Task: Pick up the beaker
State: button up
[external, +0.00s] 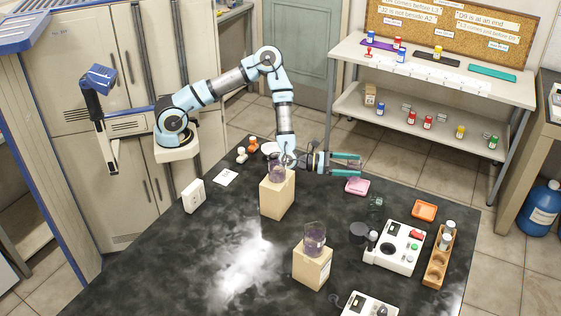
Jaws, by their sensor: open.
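A clear beaker with purple contents (315,239) stands upright on a tan block (312,267) near the front middle of the black table. A second similar purple vessel (277,171) stands on another tan block (277,195) farther back, partly hidden by my arm's wrist. My gripper (361,164) is open and empty. It points to the right above the back of the table, with its fingers apart. It is up and to the right of the front beaker and is not touching it. Which beaker the task means cannot be told.
On the right of the black table (185,260) are a white device (395,247), an orange rack with bottles (438,257), an orange dish (424,211) and a pink dish (358,187). A white box (193,196) stands at the left edge. The front left is clear.

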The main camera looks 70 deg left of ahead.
jog(key=shift+p+x, duration=0.65)
jog(key=shift+x, duration=1.35)
jog(key=shift+a, duration=0.15)
jog(key=shift+c, duration=0.4)
jog(key=c, duration=1.5)
notch_tip(320, 180, up, 9)
jog(key=b, duration=0.2)
jog(key=p, duration=0.7)
send_over(366, 187)
notch_tip(366, 187, down, 10)
jog(key=shift+s+r, duration=0.1)
